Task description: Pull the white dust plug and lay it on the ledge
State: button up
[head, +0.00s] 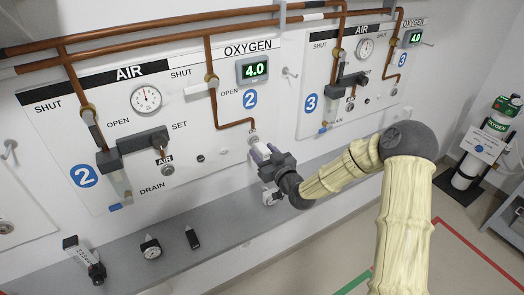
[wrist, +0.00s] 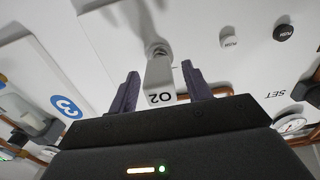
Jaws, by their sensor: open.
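My gripper (head: 264,153) is at the oxygen outlet of panel 2, under the end of the copper pipe. In the wrist view its two dark fingers (wrist: 157,92) are open, one on each side of a white block (wrist: 160,78) marked O2. The block joins a paler rounded part against the panel. I cannot tell whether this is the white dust plug or the outlet's label, nor whether the fingers touch it. The grey ledge (head: 218,256) runs along the wall below the panels.
On the ledge lie a flowmeter (head: 85,258), a round gauge (head: 150,247) and a small black item (head: 192,237).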

jog(key=shift+w+b, duration=0.1)
jog(key=shift+b, duration=0.2)
dwell(0.4)
grip_shut()
dwell(0.3)
jog(key=shift+v, duration=1.2)
dwell(1.1)
jog(key=b+v, duration=0.2)
jog(key=v, duration=0.4)
jog(key=shift+s+d, duration=0.15)
jog(key=shift+s, duration=0.2)
dwell(1.3)
jog(key=shift+w+d, duration=0.1)
